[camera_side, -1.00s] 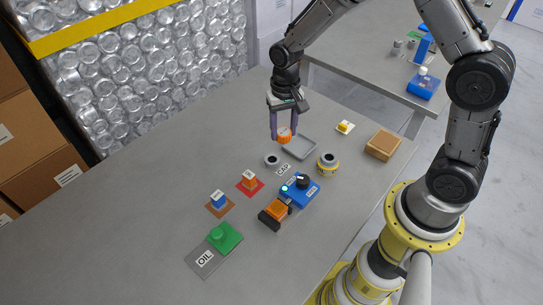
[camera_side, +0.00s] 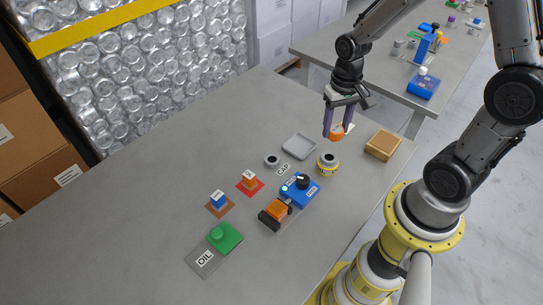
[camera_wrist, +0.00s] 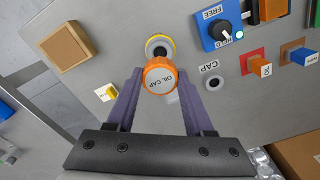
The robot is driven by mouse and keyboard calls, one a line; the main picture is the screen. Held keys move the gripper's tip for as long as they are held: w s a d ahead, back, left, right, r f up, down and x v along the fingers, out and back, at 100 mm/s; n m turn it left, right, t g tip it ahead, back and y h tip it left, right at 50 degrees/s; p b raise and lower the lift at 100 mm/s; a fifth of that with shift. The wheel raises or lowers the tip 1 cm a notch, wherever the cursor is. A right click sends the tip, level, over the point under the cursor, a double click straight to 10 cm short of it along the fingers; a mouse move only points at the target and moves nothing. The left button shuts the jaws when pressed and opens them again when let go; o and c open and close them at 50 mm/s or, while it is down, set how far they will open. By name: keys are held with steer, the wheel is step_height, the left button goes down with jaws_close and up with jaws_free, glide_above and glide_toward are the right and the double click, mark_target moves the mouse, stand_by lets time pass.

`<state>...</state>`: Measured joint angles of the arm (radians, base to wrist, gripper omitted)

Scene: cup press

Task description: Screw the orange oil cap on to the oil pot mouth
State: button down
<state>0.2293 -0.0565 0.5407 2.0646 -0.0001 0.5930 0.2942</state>
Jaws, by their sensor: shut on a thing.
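The orange oil cap (camera_wrist: 160,77), marked OIL CAP, is between the two purple fingers of my gripper (camera_wrist: 160,85). My gripper (camera_side: 338,134) is shut on the cap and holds it above the table in the side view, where the cap (camera_side: 337,133) also shows. The oil pot mouth (camera_side: 328,158), a pale ring on a yellow-banded pot, stands below and a little left of the cap in the side view. In the wrist view the pot mouth (camera_wrist: 159,45) lies just beyond the cap, which hides its near edge. Cap and mouth are apart.
A grey tray (camera_side: 299,146) sits empty left of the pot. A wooden block (camera_side: 383,145) stands to its right. A blue box with a black knob (camera_side: 300,189) is in front.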

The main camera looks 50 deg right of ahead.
mark_target(335, 129)
steer(key=shift+f, duration=0.15)
steer(key=shift+f, duration=2.75)
steer(key=shift+f, duration=1.25)
steer(key=shift+c, duration=1)
jaws_free()
step_height(335, 129, up, 14)
steer(key=shift+f, duration=0.1)
steer(key=shift+w+a, duration=0.1)
